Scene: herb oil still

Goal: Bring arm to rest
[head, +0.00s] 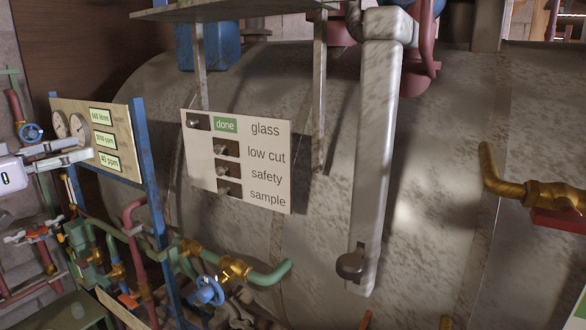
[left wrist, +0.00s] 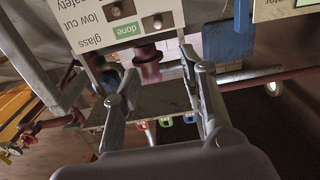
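My left gripper (head: 86,148) is at the left edge of the head view, in front of the lower part of the gauge panel (head: 125,122). Its two fingers point right. In the left wrist view the fingers (left wrist: 160,88) stand apart with nothing held between them. A white board (head: 200,160) reads glass, low cut, safety and sample; a green "done" label (head: 225,125) shows on the glass row. The board also shows upside down in the left wrist view (left wrist: 155,14). My right gripper is not in view.
A large grey tank (head: 430,190) fills the background. A blue post (head: 150,190) stands beside the gauge panel. Green pipes with brass fittings and a blue handwheel (head: 208,291) are below. A pale vertical duct (head: 375,150) and a brass pipe (head: 505,188) are farther right.

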